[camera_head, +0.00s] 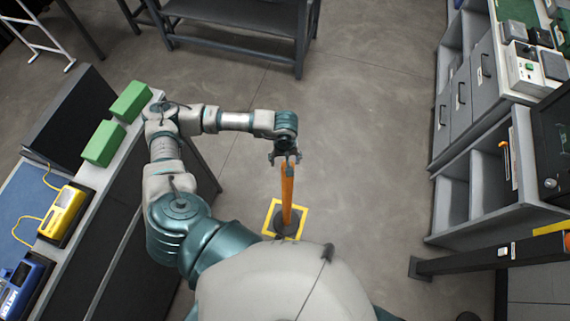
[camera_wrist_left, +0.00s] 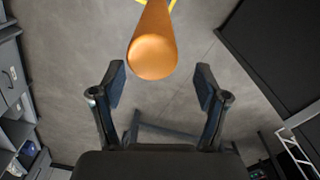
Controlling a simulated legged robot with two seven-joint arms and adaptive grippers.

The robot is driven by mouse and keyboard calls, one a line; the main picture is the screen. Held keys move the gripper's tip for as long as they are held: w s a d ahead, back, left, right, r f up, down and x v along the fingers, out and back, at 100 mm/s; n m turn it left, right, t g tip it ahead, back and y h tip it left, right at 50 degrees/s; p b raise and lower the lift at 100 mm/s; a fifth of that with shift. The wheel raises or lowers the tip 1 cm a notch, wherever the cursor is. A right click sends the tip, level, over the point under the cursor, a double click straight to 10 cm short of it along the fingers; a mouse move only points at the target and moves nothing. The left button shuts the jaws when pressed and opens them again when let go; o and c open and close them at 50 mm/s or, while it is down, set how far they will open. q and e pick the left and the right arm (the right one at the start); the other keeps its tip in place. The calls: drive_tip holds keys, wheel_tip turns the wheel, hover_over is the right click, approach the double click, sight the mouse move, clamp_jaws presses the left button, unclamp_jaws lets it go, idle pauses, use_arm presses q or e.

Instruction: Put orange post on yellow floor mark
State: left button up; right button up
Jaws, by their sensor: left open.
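The orange post (camera_head: 288,190) stands upright on its dark round base inside the yellow floor mark (camera_head: 303,211), a square outline on the floor. My left gripper (camera_head: 285,157) is at the post's top end in the head view. In the left wrist view the post's round top (camera_wrist_left: 153,57) shows beyond the fingertips, and my left gripper (camera_wrist_left: 160,80) is open, with a finger on each side and nothing between them. A corner of the yellow floor mark (camera_wrist_left: 172,5) shows at the top edge there. My right gripper is not in view.
At left, a bench holds green boxes (camera_head: 104,142), a yellow meter (camera_head: 63,212) and a blue device (camera_head: 24,283). Grey drawers and shelves (camera_head: 470,185) stand at right. A dark metal table (camera_head: 235,18) is at the back. The floor between is clear.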

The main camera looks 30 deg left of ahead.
use_arm(q)
wheel_tip(320, 180, up, 6)
drive_tip(key=shift+r, duration=0.25)
idle(0.5)
